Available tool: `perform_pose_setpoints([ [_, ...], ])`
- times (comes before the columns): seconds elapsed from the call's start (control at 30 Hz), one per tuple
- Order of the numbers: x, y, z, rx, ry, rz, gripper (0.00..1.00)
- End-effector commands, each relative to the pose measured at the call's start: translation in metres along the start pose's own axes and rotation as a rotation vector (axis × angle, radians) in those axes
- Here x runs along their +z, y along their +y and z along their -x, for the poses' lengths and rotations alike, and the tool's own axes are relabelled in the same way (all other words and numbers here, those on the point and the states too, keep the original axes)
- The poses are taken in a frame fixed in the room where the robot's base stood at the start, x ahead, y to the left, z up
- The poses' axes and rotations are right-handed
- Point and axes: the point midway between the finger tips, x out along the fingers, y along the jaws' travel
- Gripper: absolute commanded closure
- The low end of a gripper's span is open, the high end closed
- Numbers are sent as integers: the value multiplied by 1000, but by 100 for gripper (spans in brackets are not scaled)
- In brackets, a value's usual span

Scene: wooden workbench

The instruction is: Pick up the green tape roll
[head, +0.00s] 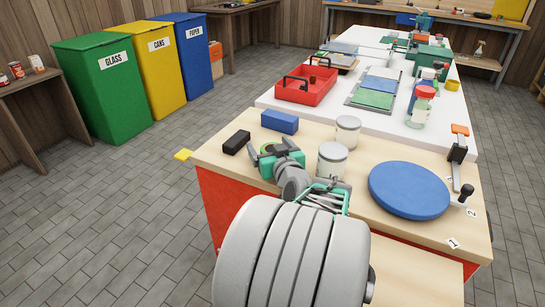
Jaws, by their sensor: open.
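The green tape roll (267,147) lies near the far left part of the wooden workbench (330,205). It is small and partly hidden by my gripper. My gripper (267,150) is open, its two grey fingers reaching toward the roll from the near side. The roll shows between the fingers. I cannot tell whether the fingers touch it or how high they are above the bench.
A black block (237,142) lies just left of the gripper, and a blue block (280,122) lies behind it. Two white-grey cans (332,162) (347,131) stand to the right. A blue disc (409,190) and a clamp (457,155) are farther right.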

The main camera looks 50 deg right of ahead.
Motion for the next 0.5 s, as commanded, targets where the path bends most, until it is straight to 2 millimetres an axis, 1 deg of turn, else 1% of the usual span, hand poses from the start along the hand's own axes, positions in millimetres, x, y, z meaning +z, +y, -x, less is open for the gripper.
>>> perform_pose_setpoints([
  [0.13, -1, 0, 0, 1, 1, 0, 14],
  [0.5, -1, 0, 1, 0, 1, 0, 44],
])
